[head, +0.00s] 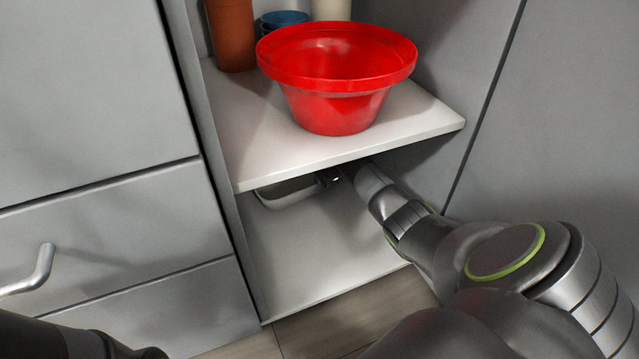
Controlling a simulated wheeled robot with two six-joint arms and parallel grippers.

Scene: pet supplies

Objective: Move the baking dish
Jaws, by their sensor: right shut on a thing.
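The baking dish (288,191) is a pale grey, shallow dish in the lower compartment of the cabinet. Only its front part shows below the white shelf; the shelf hides the rest. My right gripper (328,178) reaches in under the shelf from the right and is shut on the dish's right end. The shelf edge partly covers the fingers. The dish appears to be held above the compartment floor. Part of my left arm shows at the bottom left corner, but its gripper is out of view.
A white shelf (235,170) lies just above the dish and my right gripper. It holds a red bowl (337,105), a brown cylinder (231,35), a blue cup (284,17) and a cream container (331,9). The compartment floor (330,275) is clear. A drawer handle (35,272) juts out left.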

